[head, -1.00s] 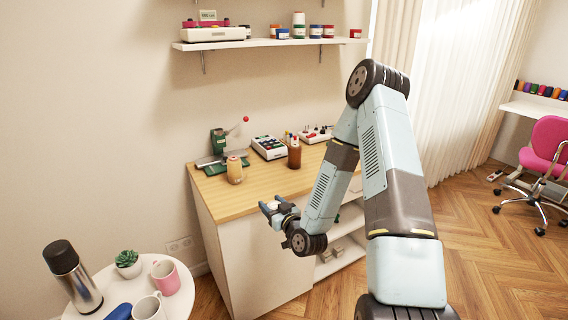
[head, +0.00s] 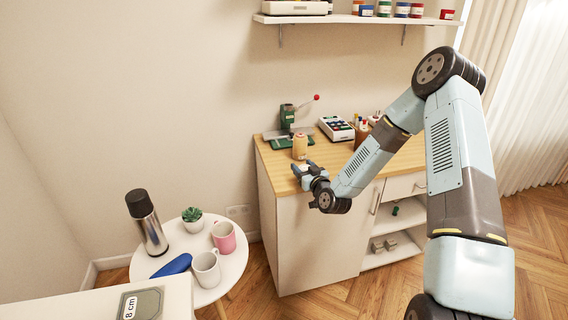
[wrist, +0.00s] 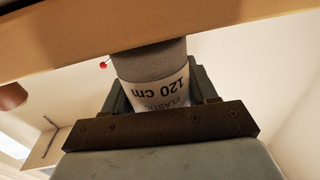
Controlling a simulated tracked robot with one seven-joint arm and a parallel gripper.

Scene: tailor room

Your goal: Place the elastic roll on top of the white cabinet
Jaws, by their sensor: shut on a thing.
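My gripper (head: 308,171) is shut on the elastic roll. In the wrist view the grey roll (wrist: 152,66), with a white label reading "ELASTIC 120 cm" upside down, sits between the fingers. In the head view the roll is too small to make out clearly. The white cabinet (head: 310,240) has a wooden top (head: 268,165). My gripper is at the top's front edge, near its left end; I cannot tell whether the roll is over the top or just in front. A wooden edge (wrist: 60,45) crosses the wrist view at the roll's far end.
A tan spool or jar (head: 300,147), a green press (head: 288,122), a button case (head: 336,128) and a brown cup (head: 361,134) stand on the cabinet. A round table (head: 185,258) with a flask (head: 146,222) and mugs (head: 223,238) is left. A shelf (head: 345,19) hangs above.

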